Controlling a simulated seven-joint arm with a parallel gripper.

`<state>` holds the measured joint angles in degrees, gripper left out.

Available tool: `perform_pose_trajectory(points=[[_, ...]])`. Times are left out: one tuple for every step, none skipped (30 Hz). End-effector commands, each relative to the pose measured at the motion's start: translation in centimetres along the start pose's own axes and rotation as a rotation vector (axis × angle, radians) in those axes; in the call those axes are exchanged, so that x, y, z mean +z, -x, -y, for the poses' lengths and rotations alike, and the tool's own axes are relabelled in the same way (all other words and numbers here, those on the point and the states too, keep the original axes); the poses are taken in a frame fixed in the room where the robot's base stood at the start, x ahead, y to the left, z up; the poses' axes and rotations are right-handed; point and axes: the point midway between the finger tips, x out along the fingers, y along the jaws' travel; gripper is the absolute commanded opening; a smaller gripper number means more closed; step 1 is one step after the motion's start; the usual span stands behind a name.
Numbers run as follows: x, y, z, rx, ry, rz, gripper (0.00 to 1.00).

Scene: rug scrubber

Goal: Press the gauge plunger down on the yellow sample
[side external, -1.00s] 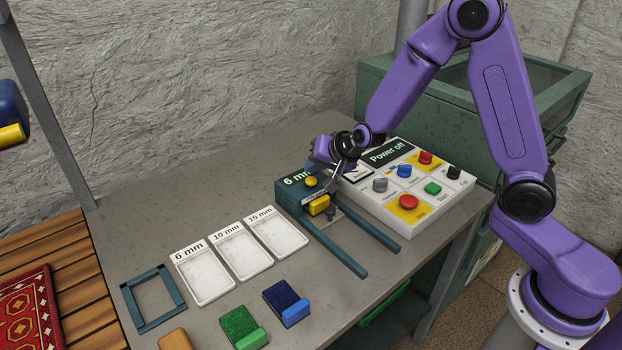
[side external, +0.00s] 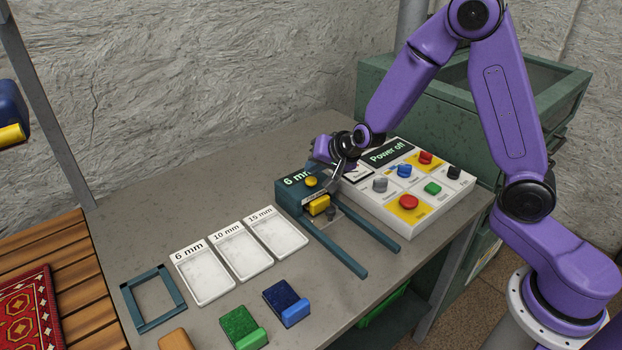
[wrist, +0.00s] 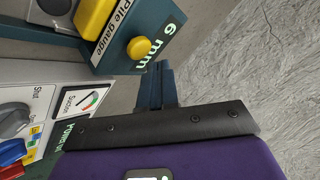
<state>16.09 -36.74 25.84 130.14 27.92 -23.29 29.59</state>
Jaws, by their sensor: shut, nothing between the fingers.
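The teal pile gauge (side external: 290,197) stands at the table's middle, its display reading 6 mm. It has a round yellow knob (side external: 311,182), also in the wrist view (wrist: 138,48). A yellow block (side external: 319,205) sits at its front, beside a grey round part (side external: 331,214); the block is partly cut off in the wrist view (wrist: 95,15). I cannot tell surely which part is the plunger.
The control panel (side external: 448,204), reading Power off, stands right of the gauge. Three labelled white trays (side external: 205,277), a teal frame (side external: 154,298), and green (side external: 238,325), blue (side external: 286,301) and orange-tan (side external: 176,340) pieces lie left and in front. Two teal rails (side external: 335,250) extend forward from the gauge.

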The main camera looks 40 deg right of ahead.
Motion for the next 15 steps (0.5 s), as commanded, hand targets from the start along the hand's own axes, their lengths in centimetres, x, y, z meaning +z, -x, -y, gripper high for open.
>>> perform_pose_trajectory(points=[[0.00, 0.00, 0.00, 0.000, 0.000, 0.000, 0.00], [0.01, -0.01, -0.01, 0.000, 0.000, 0.000, 0.00], [0.03, -0.04, -0.04, 0.000, 0.000, 0.000, 0.00], [0.06, -0.08, -0.07, 0.000, 0.000, 0.000, 0.00], [0.09, -0.13, -0.10, 0.001, 0.001, 0.000, 0.00], [0.16, -0.21, -0.17, 0.001, 0.001, 0.000, 0.00], [0.21, -0.28, -0.22, 0.001, 0.001, 0.001, 0.00], [0.27, -0.35, -0.28, 0.001, 0.001, 0.001, 0.00], [0.35, -0.44, -0.35, 0.002, 0.001, 0.001, 0.00], [0.39, -0.50, -0.40, 0.002, 0.000, 0.001, 0.00], [0.42, -0.55, -0.43, 0.001, 0.000, 0.001, 0.00], [0.44, -0.59, -0.45, 0.001, 0.000, 0.001, 0.00], [0.45, -0.60, -0.46, 0.001, 0.000, 0.000, 0.00], [0.44, -0.61, -0.45, 0.000, 0.000, 0.000, 0.00], [0.44, -0.60, -0.45, 0.000, 0.000, 0.000, 0.00]])
